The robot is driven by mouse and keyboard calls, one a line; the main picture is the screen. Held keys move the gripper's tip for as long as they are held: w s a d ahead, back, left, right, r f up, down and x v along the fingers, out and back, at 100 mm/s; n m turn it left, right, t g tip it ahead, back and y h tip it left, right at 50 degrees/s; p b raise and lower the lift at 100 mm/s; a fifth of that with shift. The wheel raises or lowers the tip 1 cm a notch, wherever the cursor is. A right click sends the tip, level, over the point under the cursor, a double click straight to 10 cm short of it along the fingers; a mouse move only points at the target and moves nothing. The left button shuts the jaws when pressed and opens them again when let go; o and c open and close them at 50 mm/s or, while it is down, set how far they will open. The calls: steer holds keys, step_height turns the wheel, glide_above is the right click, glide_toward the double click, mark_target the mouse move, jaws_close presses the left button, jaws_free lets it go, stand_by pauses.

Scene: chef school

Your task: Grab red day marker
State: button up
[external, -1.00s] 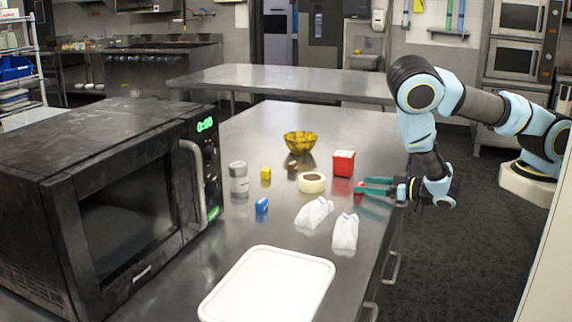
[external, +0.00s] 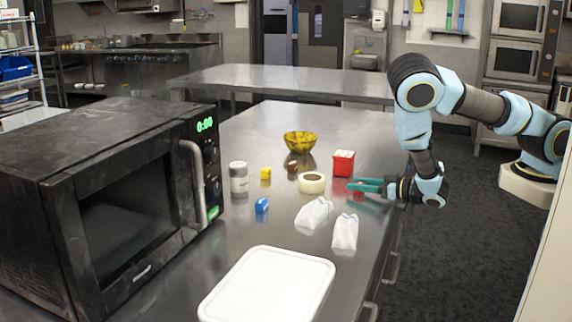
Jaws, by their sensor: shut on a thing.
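My gripper (external: 356,186), with teal fingers, reaches in from the right, low over the right side of the steel counter. It is shut on a small red thing (external: 358,188) between its fingers, which looks like the red day marker. The fingers hide much of it, and I cannot tell whether it still touches the counter. Similar small blocks stand to the left: a yellow one (external: 266,174), a blue one (external: 262,206) and a dark brown one (external: 292,167).
A red box with a white top (external: 343,163) stands just behind the fingers. A tape roll (external: 312,182), two white bags (external: 314,213), a can (external: 239,179) and an amber bowl (external: 300,141) are near. A white tray (external: 267,287) lies in front; a black microwave (external: 120,200) stands left.

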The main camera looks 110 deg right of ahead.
jaws_close()
step_height(320, 180, up, 10)
steer(key=p, duration=0.6)
